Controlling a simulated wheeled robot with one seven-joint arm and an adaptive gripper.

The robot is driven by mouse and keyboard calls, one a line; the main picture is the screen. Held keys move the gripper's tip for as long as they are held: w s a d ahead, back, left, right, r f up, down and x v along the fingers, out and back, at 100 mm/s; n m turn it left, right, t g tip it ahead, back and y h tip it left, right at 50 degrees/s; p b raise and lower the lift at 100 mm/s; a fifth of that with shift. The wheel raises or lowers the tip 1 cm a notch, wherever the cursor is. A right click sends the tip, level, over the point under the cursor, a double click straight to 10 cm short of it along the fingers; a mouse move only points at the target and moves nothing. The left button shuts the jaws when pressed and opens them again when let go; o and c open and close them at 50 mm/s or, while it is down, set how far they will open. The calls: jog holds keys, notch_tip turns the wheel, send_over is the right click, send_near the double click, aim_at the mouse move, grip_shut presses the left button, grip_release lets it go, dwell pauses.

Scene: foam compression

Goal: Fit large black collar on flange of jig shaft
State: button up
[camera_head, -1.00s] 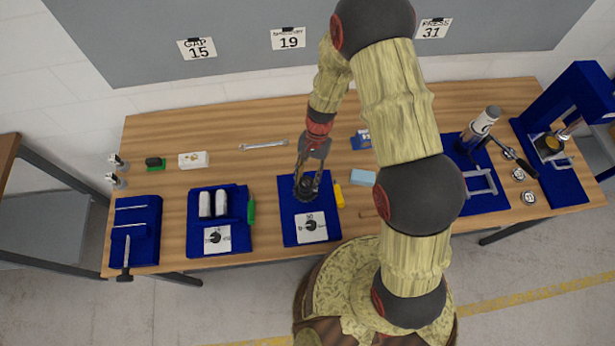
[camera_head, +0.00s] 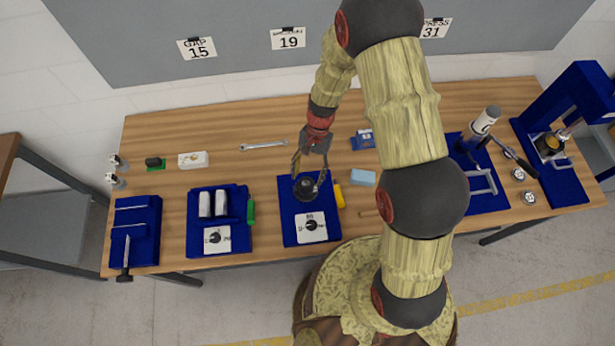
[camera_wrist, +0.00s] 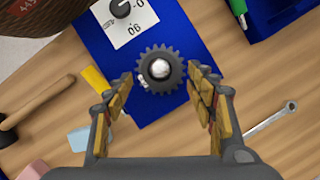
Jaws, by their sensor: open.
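A black toothed collar (camera_head: 306,188) is on the blue jig plate (camera_head: 288,222) in the middle of the table. In the wrist view, the collar (camera_wrist: 147,85) encircles the bright, rounded end of the jig shaft (camera_wrist: 160,69). The flange under it is hidden, so I cannot tell how closely the collar sits on it. My gripper (camera_head: 309,172) is open above the jig. In the wrist view, its two fingers (camera_wrist: 161,82) stand wide apart on either side of the collar, with gaps visible.
A white dial card (camera_head: 312,228) lies on the plate's front part. A yellow-handled tool (camera_head: 339,196) and light blue block (camera_head: 363,177) are to the right. A wrench (camera_head: 263,145) lies behind. Another blue plate with white cylinders (camera_head: 205,203) is to the left.

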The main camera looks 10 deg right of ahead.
jog(key=v, duration=1)
dwell(0.5)
jog(key=s+d+r+n+t+h+b, duration=0.1)
jog(key=s+d+r+n+t+b, duration=0.2)
jog(key=s+b, duration=0.5)
jog(key=s+d+r+n+t+h+b, duration=0.1)
jog(key=s+d+r+n+t+b, duration=0.2)
jog(key=b, duration=1.4)
jog(key=s+d+t, duration=0.3)
jog(key=s, duration=0.3)
jog(key=shift+s+r+t, duration=0.3)
jog(key=shift+c, duration=0.7)
